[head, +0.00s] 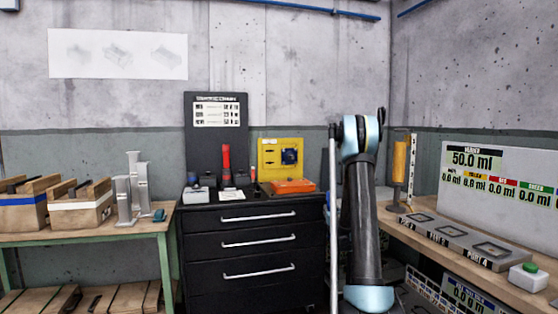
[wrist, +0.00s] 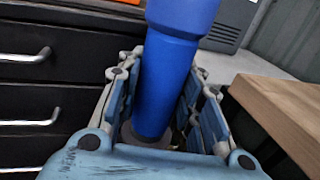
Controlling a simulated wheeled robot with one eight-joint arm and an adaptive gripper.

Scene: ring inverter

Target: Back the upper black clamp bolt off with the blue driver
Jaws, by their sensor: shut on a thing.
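The blue driver (wrist: 168,85) fills the middle of the wrist view. Its thick blue handle stands between the fingers of my gripper (wrist: 166,100), which is shut on it. The handle runs from the bottom centre up past the top edge of the picture, leaning slightly right. The driver's tip is not visible. In the head view my arm stands right of centre, and I cannot make out the gripper or the driver there. I cannot make out the upper black clamp bolt in either view.
A black drawer cabinet (head: 255,257) stands mid-room, with a yellow panel (head: 268,150), an orange box (head: 293,186) and a red-handled tool (head: 226,165) on top. A wooden bench (wrist: 285,110) edge lies close right of my gripper. A green-framed table (head: 90,239) stands left.

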